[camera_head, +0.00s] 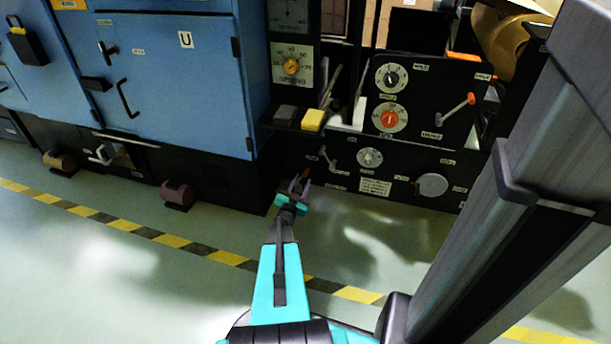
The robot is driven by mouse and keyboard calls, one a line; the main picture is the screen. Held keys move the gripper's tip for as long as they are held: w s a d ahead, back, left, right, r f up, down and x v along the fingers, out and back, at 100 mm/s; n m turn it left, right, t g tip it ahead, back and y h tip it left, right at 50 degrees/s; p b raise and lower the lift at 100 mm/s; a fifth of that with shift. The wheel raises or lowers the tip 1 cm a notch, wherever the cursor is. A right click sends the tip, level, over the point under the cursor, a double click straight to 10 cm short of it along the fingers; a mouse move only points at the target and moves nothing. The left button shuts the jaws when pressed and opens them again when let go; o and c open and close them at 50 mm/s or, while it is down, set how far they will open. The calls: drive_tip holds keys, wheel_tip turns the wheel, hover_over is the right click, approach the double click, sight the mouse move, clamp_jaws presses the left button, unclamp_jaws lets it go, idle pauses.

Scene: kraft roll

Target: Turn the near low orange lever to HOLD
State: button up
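My gripper (299,184) is low in front of the black machine's lower panel, with its dark fingers pointing toward the panel. A small orange-red tip (306,172) shows right at the fingers; it looks like the end of the low orange lever. The rest of that lever is hidden by the gripper or lost against the dark panel. I cannot tell whether the fingers touch it or close around it, and its HOLD marking is not readable. Another lever with an orange knob (470,98) sits higher on the right panel, well away from my gripper.
A grey lever (328,160), a pale dial (369,157) and a round grey disc (432,185) are on the lower panel. A yellow block (313,119) sits on the ledge above. Blue cabinets (180,70) stand left. The floor (120,265) in front is clear, with a striped line.

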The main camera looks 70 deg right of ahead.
sight(306, 171)
drive_tip(key=shift+w+d+b, duration=0.2)
drive_tip(key=shift+d+b, duration=0.55)
drive_tip(key=shift+d, duration=2.5)
clamp_jaws()
